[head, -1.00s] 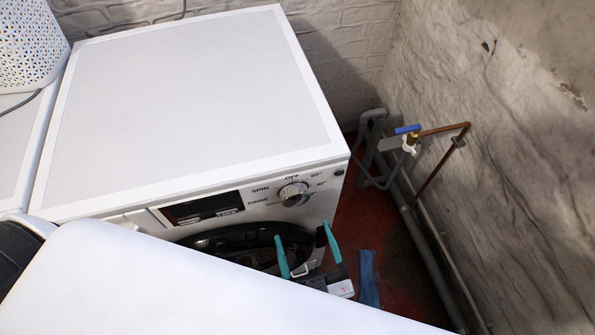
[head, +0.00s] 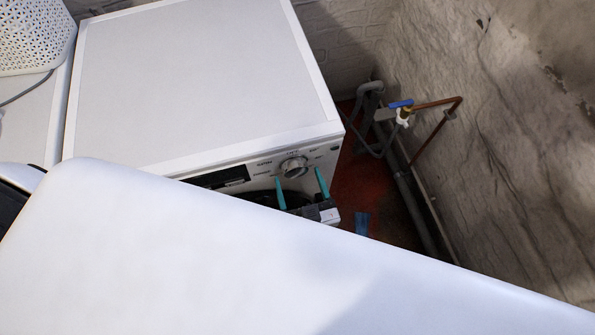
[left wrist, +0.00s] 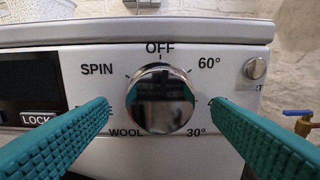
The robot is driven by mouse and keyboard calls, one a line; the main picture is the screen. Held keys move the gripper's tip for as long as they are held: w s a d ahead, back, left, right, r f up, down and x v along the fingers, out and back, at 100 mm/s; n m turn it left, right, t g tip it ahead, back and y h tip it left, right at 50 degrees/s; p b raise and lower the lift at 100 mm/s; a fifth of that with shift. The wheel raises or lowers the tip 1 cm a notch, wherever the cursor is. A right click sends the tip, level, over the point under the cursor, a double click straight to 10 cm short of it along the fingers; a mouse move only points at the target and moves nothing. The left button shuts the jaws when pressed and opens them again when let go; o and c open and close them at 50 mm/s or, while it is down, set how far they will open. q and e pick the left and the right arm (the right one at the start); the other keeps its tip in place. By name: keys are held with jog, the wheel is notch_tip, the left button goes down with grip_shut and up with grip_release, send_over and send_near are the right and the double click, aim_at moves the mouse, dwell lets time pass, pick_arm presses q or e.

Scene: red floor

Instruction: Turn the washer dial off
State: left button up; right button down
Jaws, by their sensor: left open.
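The washer dial (head: 294,167) is a round, shiny chrome knob on the washer's front panel. It also shows in the left wrist view (left wrist: 160,98), with OFF above it, SPIN and 60° at the upper sides, and WOOL and 30° below. I cannot tell where the dial points. My left gripper (head: 299,177) is open, with teal fingers. In the left wrist view its fingers (left wrist: 157,107) are on either side of the dial, with gaps between them and the knob. The left finger covers one label. My right gripper is not in view.
The washer (head: 200,85) has a flat white top. A dark display (left wrist: 30,85) is left of the dial, and a small round knob (left wrist: 255,68) is right. A blue-handled valve (head: 402,104) and pipes run along the right wall. A white basket (head: 35,35) stands left.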

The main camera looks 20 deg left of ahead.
pick_arm(q)
jog(key=shift+x, duration=0.95)
jog(key=c, duration=1)
jog(key=shift+r+n+p, duration=0.15)
jog(key=shift+n+p, duration=0.15)
jog(key=shift+p, duration=0.35)
jog(key=shift+n, duration=0.6)
